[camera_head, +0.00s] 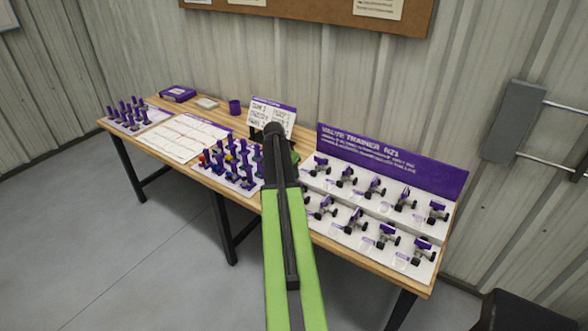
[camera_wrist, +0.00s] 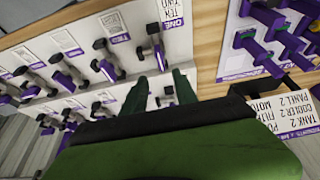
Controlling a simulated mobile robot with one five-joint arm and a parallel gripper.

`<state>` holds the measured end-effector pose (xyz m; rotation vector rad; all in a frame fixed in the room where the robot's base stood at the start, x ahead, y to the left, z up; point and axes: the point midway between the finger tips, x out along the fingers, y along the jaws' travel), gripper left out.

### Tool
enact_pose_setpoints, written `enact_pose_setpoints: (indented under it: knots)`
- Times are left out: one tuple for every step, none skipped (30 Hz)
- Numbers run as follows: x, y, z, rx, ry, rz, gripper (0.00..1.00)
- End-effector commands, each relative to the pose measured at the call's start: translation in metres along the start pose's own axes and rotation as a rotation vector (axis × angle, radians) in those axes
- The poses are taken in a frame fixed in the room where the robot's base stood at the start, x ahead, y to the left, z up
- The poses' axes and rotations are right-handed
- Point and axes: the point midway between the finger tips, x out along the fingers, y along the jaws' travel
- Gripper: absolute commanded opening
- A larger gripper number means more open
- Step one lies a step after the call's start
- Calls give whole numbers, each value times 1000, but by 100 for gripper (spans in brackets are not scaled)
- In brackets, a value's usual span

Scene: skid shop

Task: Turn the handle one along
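The valve trainer board (camera_head: 390,152) stands at the right of the bench, with two rows of small valves with purple handles and dark knobs. One back-row valve (camera_head: 375,188) and one front-row valve (camera_head: 388,236) show clearly. In the wrist view, valves such as this one (camera_wrist: 108,62) stand on the white board, seen turned around. My gripper (camera_wrist: 162,88) shows two dark green fingers spread apart, with nothing seen gripped between them. A small valve part shows beyond the gap. In the head view my arm hides the board's left end and most of the gripper.
The wooden bench (camera_head: 272,216) also holds a rack of purple-handled pieces (camera_head: 233,180), a paper sheet (camera_head: 177,137), another rack (camera_head: 128,116), a purple cup (camera_head: 235,107) and a standing text card (camera_head: 272,117). The card is close to my gripper in the wrist view (camera_wrist: 275,120).

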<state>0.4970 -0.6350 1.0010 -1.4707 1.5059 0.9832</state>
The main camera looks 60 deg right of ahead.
Motion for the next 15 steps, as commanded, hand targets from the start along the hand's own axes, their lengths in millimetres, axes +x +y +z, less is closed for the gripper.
enact_pose_setpoints:
  knots:
    - [-24,1,-3,-1,0,0,35]
    - [-31,0,-3,-1,0,0,35]
    - [-39,0,-3,-1,0,0,35]
    - [-44,0,-3,-1,0,0,35]
    - [-48,0,-2,-1,0,0,35]
    - [-52,0,-2,-1,0,0,35]
    - [-54,0,-2,-1,0,1,35]
    - [-56,0,-1,-1,0,1,35]
    - [-56,0,-1,-1,0,1,35]
    - [-56,0,0,-1,0,1,35]
    - [-56,0,0,-1,0,1,35]
    - [-55,0,0,0,0,1,35]
    - [-55,0,0,0,0,1,35]
    - [-54,0,0,0,0,1,35]
    - [-54,0,0,0,0,1,35]
